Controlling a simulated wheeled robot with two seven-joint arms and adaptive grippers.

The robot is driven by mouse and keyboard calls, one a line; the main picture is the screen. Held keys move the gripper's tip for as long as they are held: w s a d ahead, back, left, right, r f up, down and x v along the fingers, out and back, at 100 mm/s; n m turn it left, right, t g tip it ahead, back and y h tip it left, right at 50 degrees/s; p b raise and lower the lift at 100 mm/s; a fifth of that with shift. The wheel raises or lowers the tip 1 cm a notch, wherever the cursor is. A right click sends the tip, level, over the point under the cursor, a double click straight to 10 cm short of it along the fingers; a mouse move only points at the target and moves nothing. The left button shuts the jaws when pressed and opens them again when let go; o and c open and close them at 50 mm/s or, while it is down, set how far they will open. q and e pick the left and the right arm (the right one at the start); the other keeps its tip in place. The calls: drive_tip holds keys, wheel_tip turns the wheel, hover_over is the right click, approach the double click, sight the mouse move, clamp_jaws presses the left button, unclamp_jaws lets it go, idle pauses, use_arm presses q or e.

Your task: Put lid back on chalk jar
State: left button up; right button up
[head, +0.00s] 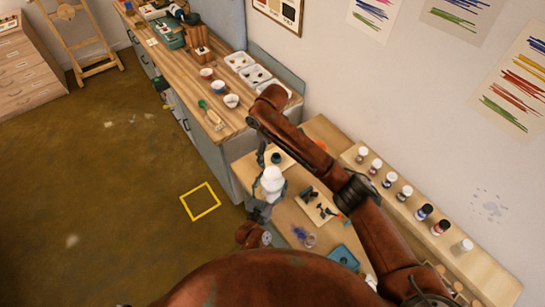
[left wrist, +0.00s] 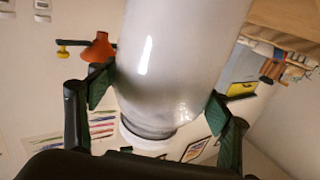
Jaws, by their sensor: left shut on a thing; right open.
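A white jar (head: 271,184) stands out near the left edge of the low wooden table in the head view. My left gripper (head: 258,209) is shut on it. In the left wrist view the pale, smooth jar (left wrist: 178,55) sits between the green finger pads, with a grey neck and white rim at its lower end. I cannot tell whether that end is capped. My right gripper (head: 262,156) is open beyond the jar, partly hidden under its arm. A small dark round thing (head: 276,157) lies on a pale board beside it; I cannot tell whether it is a lid.
A tray (head: 316,207) with dark pieces, a clear cup (head: 310,240) and a blue tray (head: 343,256) lie on the low table. Several small bottles stand along the wall shelf (head: 410,212). A long counter (head: 222,120) holds bowls. A yellow square (head: 200,201) marks open floor.

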use_arm(q)
drive_tip(key=o, duration=2.4)
drive_tip(key=v, duration=1.2)
